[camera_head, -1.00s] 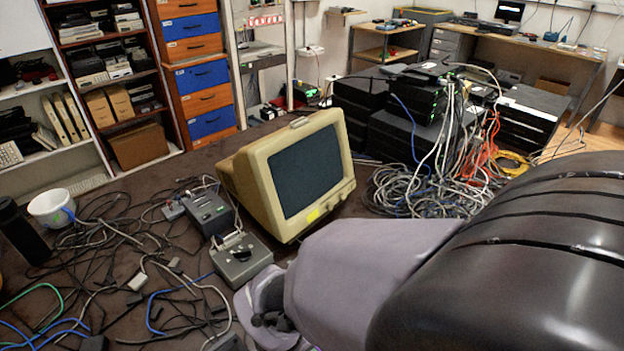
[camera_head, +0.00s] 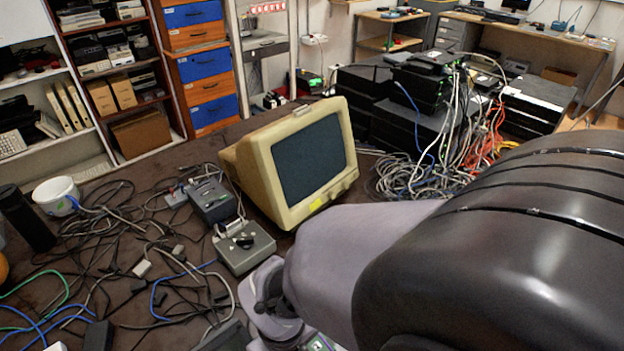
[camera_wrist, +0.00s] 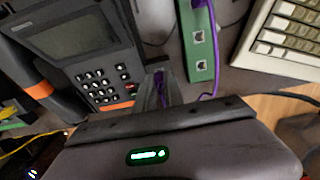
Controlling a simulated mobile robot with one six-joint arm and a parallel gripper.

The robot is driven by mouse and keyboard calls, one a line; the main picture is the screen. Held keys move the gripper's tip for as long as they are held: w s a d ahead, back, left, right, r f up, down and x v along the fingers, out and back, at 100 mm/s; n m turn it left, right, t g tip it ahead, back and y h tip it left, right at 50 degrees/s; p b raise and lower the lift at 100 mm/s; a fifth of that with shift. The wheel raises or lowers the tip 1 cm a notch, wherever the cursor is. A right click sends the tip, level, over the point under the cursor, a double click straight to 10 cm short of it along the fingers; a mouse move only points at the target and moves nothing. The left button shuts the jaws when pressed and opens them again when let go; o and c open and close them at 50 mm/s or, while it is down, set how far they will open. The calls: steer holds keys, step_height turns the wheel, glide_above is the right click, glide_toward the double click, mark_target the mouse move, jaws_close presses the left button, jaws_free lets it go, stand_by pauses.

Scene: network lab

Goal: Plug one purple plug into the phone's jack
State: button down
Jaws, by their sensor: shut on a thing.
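The desk phone (camera_wrist: 88,52) fills the upper left of the wrist view, with a grey screen, a dark keypad and an orange strip. My gripper (camera_wrist: 159,80) is beside the phone's right edge, shut on a purple plug (camera_wrist: 160,89) that shows only as a sliver between the fingers. I cannot see the phone's jack or tell whether the plug touches it. A green strip with square sockets (camera_wrist: 199,45) lies to the right of the fingers. A purple cable (camera_wrist: 218,50) runs along it. In the head view my arm hides the gripper.
A beige keyboard (camera_wrist: 285,35) lies right of the green strip, and a grey mouse (camera_wrist: 155,20) lies above the gripper. In the head view a beige monitor (camera_head: 300,165), a grey box (camera_head: 244,246) and tangled cables crowd the floor.

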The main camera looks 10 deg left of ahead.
steer(key=shift+f, duration=0.3)
steer(key=c, duration=1.3)
jaws_free()
steer(key=shift+c, duration=0.2)
step_height(320, 180, up, 18)
steer(key=f+p, duration=0.1)
steer(key=p, duration=0.8)
steer(key=d+r+n+t+y, duration=0.1)
steer(key=d+r+n+t, duration=0.2)
steer(key=d+r+n, duration=0.3)
steer(key=w+d+r+n+t+y, duration=0.1)
steer(key=d+r+n+t, duration=0.1)
steer(key=d+r+n, duration=0.4)
steer(key=d+n, duration=0.5)
steer(key=n, duration=0.4)
steer(key=shift+d+n+t+b, duration=0.3)
steer(key=shift+t, duration=0.1)
